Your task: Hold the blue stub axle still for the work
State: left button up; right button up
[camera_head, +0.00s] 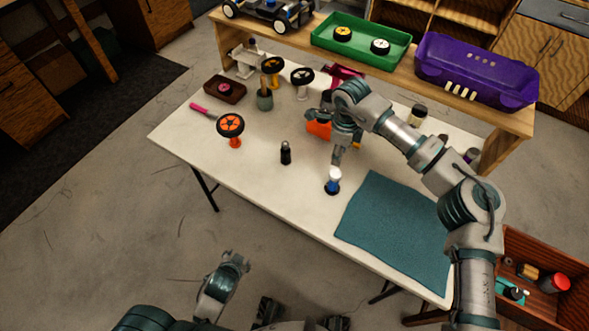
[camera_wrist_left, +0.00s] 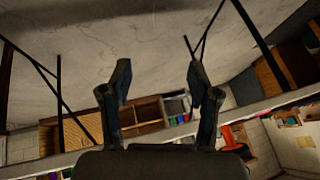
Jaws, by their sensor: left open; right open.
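The blue stub axle (camera_head: 332,181) stands on the white table, left of the teal mat; it has a pale top, a blue middle and a dark base. My right gripper (camera_head: 337,157) points down just above its top; it looks open, and I cannot tell whether it touches the axle. My left gripper (camera_head: 230,263) is low at the front, off the table, far from the axle. In the left wrist view, the left gripper (camera_wrist_left: 160,82) has its two fingers spread with nothing between them.
The teal mat (camera_head: 397,232) lies right of the axle. A dark bottle (camera_head: 286,153) and a wheel on an orange stand (camera_head: 231,126) are to its left. Behind, a wooden shelf holds a green tray (camera_head: 361,61) and a purple car body (camera_head: 476,88). The table's front left is clear.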

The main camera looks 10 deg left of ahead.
pick_arm(q)
jog(key=w+a+r+m+t+y, duration=0.1)
jog(key=w+a+r+m+t, duration=0.15)
jog(key=w+r+t, duration=0.55)
jog(key=w+d+r+m+t+h, duration=0.3)
jog(key=w+r+m, duration=0.3)
jog(key=r+m, duration=0.15)
jog(key=w+d+r+m+t+h, duration=0.3)
jog(key=w+r+m, duration=0.4)
jog(key=r, duration=0.1)
jog(key=d+r+m+g+h, duration=0.25)
jog(key=d+m+h, duration=0.35)
jog(key=m+h, duration=0.4)
jog(key=m+g+y, duration=0.2)
jog(key=m+g, duration=1)
jog(key=m, duration=0.6)
send_near(334, 182)
jog(key=a+f, duration=0.2)
jog(key=a, duration=0.4)
jog(key=x, duration=1.1)
jog(key=r+x, duration=0.1)
jog(key=x, duration=0.4)
jog(key=shift+s+d+f, duration=0.15)
jog(key=shift+d, duration=0.45)
pick_arm(e)
jog(key=shift+w+d+f, duration=0.2)
jog(key=shift+w, duration=0.05)
